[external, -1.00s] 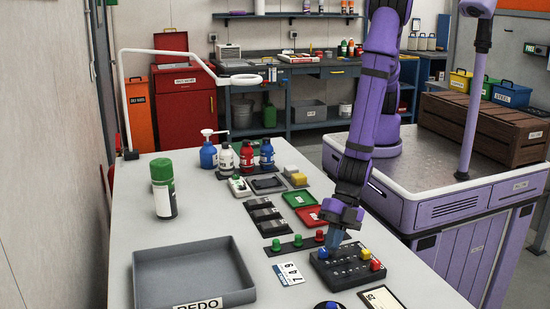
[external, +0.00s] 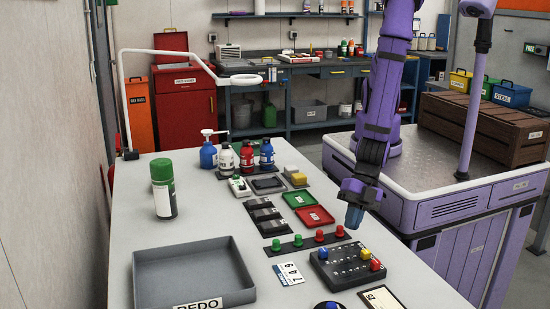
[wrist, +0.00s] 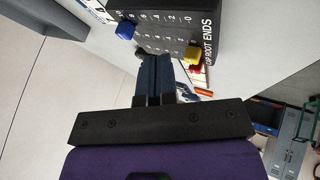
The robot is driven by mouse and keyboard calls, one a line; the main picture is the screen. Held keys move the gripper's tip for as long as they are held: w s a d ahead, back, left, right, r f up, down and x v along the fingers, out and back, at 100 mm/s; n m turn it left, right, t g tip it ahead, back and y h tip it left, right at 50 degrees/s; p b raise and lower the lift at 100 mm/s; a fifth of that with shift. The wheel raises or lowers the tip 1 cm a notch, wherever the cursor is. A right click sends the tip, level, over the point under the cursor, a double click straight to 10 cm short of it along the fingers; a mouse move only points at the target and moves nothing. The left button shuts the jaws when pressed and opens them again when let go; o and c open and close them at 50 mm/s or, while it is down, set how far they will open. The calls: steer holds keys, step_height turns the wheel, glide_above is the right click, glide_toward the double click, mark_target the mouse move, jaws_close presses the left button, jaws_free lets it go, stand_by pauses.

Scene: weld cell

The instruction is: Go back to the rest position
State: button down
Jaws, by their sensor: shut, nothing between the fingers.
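My gripper (external: 354,217) is shut and empty. It hangs, pointing down, above the right edge of the white table, just behind the black slider box. The wrist view shows its two blue-grey fingers (wrist: 160,72) pressed together. The black box (external: 347,280) has printed scales and blue (external: 323,253), yellow (external: 365,253) and red (external: 376,265) knobs. In the wrist view the box (wrist: 165,20) is beyond the fingertips, with the blue knob (wrist: 125,30) on the left and the yellow knob (wrist: 193,52) on the right. The gripper is apart from it.
A strip with green and red buttons (external: 298,240) lies left of my gripper. Red (external: 315,216) and green (external: 298,200) trays are behind it. A grey REDO tray (external: 190,270), a green-capped can (external: 163,188) and several bottles stand farther left.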

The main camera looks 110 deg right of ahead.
steer(key=w+d+r+m+h, duration=0.15)
steer(key=d+r+m, duration=0.75)
steer(key=d+r, duration=1.45)
steer(key=s+d+r+m+h, duration=0.1)
steer(key=s+d+r+m, duration=0.3)
steer(key=s+d+r, duration=0.2)
steer(key=s+d+r+m+h, duration=0.2)
steer(key=s+d+r, duration=0.4)
steer(key=s+d, duration=0.3)
steer(key=shift+d+r+m+g, duration=0.25)
steer(key=shift+d+m+g, duration=0.05)
steer(key=shift+d+m, duration=0.65)
stand_by(0.8)
